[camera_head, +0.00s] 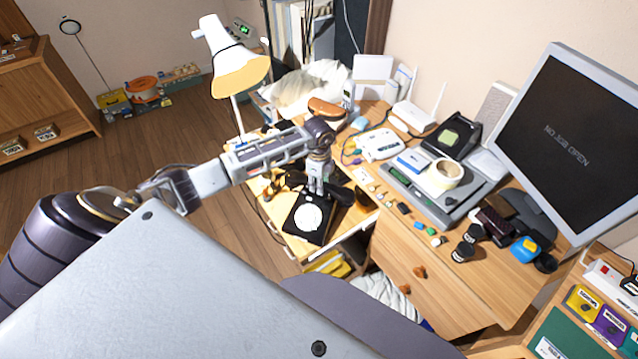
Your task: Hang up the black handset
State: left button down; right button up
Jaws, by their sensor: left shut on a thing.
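The black dial phone (308,217) with its round white dial lies on the wooden desk left of the drawers. My left gripper (318,188) points down at the phone's far end and is shut on the black handset (342,195). The handset lies crosswise, its right end showing past the fingers. The fingers and wrist hide its middle, so I cannot tell whether it touches the cradle. My right gripper is not in view.
A white desk lamp (233,62) stands behind my left arm. A grey device with a tape roll (442,176), small blocks and black cylinders crowd the desk to the right. A monitor (570,140) stands at far right. An open drawer (335,262) is below the phone.

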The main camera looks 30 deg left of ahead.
pick_arm(q)
jog(key=shift+f, duration=0.35)
jog(key=shift+f+b, duration=0.15)
jog(key=shift+b, duration=0.15)
jog(key=shift+f, duration=0.1)
jog(key=c, duration=1.1)
grip_release()
jog(key=shift+o, duration=0.2)
notch_tip(320, 180, up, 12)
dwell(1.0)
